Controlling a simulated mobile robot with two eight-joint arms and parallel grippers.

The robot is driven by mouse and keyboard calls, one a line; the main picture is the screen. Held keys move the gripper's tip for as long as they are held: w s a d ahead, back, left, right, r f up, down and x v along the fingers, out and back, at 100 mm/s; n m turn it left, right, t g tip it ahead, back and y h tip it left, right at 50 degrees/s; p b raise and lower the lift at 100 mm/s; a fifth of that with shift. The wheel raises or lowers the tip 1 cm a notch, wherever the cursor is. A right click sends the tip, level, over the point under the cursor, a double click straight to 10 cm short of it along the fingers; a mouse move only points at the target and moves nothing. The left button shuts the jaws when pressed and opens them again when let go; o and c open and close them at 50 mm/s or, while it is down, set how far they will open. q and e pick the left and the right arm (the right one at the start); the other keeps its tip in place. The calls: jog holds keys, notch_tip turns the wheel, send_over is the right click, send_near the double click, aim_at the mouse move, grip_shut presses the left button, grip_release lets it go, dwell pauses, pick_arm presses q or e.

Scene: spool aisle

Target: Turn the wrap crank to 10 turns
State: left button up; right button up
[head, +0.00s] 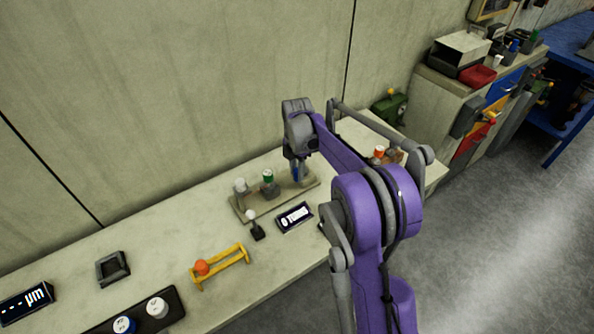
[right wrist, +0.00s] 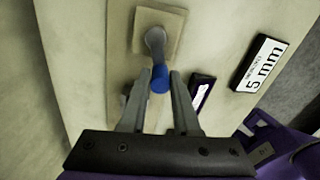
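The wrap crank shows in the right wrist view as a grey arm (right wrist: 154,40) on a square beige plate, with a blue knob (right wrist: 160,80) at its near end. My right gripper (right wrist: 161,76) has one finger on each side of the blue knob, with no clear gap, and appears shut on it. In the head view my right gripper (head: 297,170) reaches down over the blue knob, and my purple arm hides part of the area. A dark counter (head: 294,217) in front of the bench fixture seems to read 0 TURNS. My left gripper is not in view.
A small lever (head: 255,226), a yellow rack (head: 219,267) with an orange ball and a dark square tray (head: 113,267) stand leftward. A wall runs behind the bench.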

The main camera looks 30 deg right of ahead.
grip_shut()
